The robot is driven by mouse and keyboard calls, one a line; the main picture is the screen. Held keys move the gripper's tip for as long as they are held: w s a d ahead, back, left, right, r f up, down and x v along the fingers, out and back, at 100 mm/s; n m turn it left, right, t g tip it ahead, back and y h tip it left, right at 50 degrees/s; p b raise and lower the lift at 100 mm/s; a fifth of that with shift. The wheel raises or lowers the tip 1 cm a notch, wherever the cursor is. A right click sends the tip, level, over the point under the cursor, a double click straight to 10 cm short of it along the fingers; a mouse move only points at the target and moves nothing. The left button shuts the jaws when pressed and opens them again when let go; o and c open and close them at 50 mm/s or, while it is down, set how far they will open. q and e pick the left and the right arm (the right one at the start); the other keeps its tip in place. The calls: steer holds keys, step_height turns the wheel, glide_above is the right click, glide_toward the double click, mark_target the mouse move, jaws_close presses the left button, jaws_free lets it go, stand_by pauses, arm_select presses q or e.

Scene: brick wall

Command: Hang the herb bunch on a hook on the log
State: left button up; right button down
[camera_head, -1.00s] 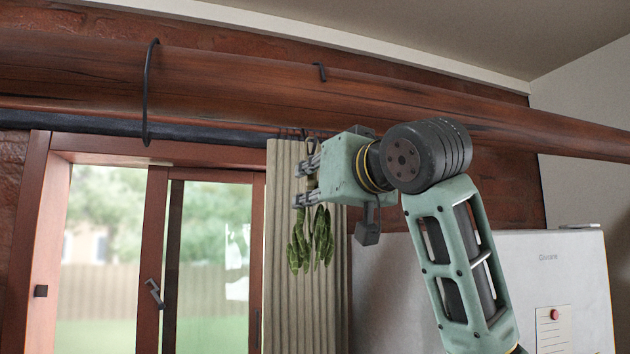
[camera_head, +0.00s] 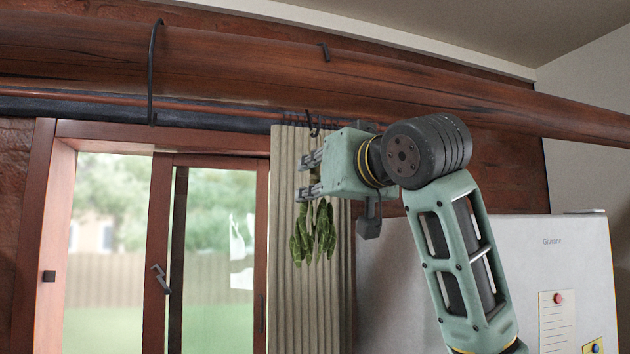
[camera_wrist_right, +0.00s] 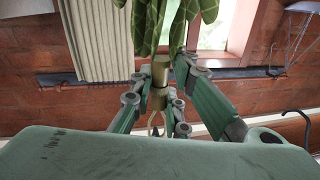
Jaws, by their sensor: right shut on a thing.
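My right gripper (camera_head: 312,175) is shut on the top of the herb bunch (camera_head: 315,232), whose green leaves hang down in front of the curtain. The wrist view shows the bunch's leaves (camera_wrist_right: 165,22) and its tan stem (camera_wrist_right: 160,85) between the fingers. The reddish-brown log (camera_head: 240,70) runs across above the gripper. One black hook (camera_head: 151,75) goes over the log at left. Another hook end (camera_head: 325,51) shows on top of the log, and a dark curl (camera_head: 314,124) shows below it, just above the gripper. I cannot tell whether these join. My left gripper is out of view.
A beige curtain (camera_head: 285,290) hangs behind the herbs, beside a wood-framed window (camera_head: 160,240). A fridge (camera_head: 520,270) with notes stands at right, behind my arm. The wrist view shows a dark hook (camera_wrist_right: 297,113) at right.

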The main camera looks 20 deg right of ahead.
steer(key=c, duration=1.6)
jaws_free()
steer(key=v, duration=1.2)
